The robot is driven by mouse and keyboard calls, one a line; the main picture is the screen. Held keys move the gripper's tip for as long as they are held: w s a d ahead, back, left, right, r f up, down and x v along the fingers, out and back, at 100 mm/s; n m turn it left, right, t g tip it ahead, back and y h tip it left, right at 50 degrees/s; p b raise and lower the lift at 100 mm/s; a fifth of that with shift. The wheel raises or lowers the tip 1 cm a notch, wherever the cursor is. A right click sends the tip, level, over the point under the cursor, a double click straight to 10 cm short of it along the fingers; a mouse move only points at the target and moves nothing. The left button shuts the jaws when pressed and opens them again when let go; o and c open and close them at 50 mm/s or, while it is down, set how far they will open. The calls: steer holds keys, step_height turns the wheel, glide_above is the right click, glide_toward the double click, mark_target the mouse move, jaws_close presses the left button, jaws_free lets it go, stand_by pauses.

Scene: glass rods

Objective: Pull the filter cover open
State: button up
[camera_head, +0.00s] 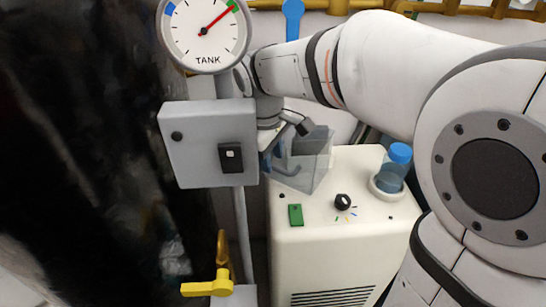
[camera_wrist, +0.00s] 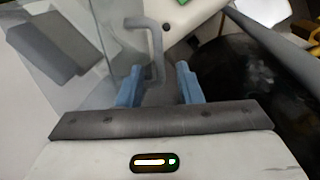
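The filter cover (camera_head: 312,168) is a clear, smoky panel standing at the back left of the white machine. In the wrist view the clear cover (camera_wrist: 85,75) fills the left side, and its grey bar handle (camera_wrist: 157,48) shows near the middle. My gripper (camera_wrist: 160,75) has two blue fingers, spread apart. The lower part of the handle appears between the fingertips, nearer the left one; I cannot tell whether they touch. In the head view my gripper (camera_head: 273,160) is beside the cover's left side, partly hidden by the grey switch box.
The grey switch box (camera_head: 190,150) and the tank gauge (camera_head: 207,32) stand close left of my gripper. The white machine (camera_head: 330,245) carries a green switch (camera_head: 295,214), a black knob (camera_head: 343,202) and a blue-capped bottle (camera_head: 394,168). A yellow valve (camera_head: 215,286) is lower left.

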step_height(320, 180, up, 6)
steer(key=p, duration=0.2)
steer(key=shift+s+a, duration=0.35)
steer(key=shift+s, duration=0.1)
